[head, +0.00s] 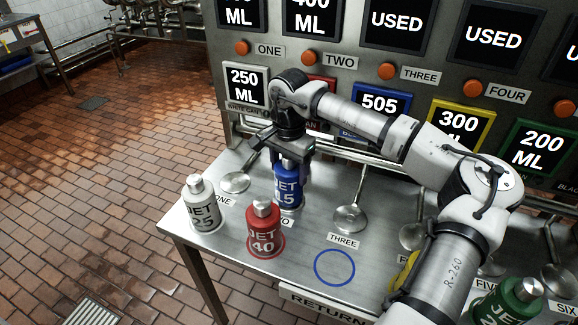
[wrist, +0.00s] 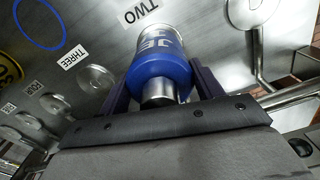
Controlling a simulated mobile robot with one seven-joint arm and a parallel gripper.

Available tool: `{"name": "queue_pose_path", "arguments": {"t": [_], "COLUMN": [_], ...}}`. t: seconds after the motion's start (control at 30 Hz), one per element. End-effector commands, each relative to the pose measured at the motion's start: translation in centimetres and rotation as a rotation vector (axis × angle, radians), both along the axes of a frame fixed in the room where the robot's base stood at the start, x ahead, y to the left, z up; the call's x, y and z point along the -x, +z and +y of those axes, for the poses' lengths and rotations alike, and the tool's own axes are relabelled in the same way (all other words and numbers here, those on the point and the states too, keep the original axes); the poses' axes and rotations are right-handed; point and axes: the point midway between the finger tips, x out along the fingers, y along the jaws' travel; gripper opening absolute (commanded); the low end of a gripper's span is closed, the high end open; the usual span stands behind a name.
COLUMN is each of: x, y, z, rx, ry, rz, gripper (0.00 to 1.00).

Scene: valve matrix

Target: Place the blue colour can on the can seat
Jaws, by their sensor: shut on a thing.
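The blue can (head: 288,188), marked "NET 15", is upright under my gripper (head: 287,160), which is shut on its upper part from above. In the wrist view the blue can (wrist: 161,66) lies between the two dark fingers of my gripper (wrist: 163,88), its silver neck towards the palm. The can is at the can seat labelled TWO (head: 292,207), which it mostly hides. I cannot tell whether its base touches the seat. Round metal seats show bare at ONE (head: 234,182) and THREE (head: 349,219).
A white can (head: 201,207) and a red can (head: 264,232) stand close in front. A blue ring (head: 334,267) marks the table near the RETURN label. A green can (head: 510,302) is at the lower right. The valve panel (head: 330,55) rises behind.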

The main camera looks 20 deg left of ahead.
Motion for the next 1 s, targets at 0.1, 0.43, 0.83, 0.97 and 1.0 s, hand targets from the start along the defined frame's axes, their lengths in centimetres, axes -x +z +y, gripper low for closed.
{"name": "queue_pose_path", "arguments": {"t": [0.1, 0.43, 0.83, 0.97, 1.0], "x": [0.0, 0.0, 0.0, -0.1, -0.1], "y": [-0.3, -0.6, -0.5, 0.1, 0.6], "z": [0.0, 0.0, 0.0, 0.0, 0.0], "rx": [-0.001, -0.001, -0.001, 0.0, 0.0], "ry": [0.0, 0.0, 0.0, -0.001, -0.001], "rz": [-0.002, -0.001, -0.001, -0.003, -0.004], "gripper": [0.35, 0.71, 0.87, 0.87, 0.87]}}
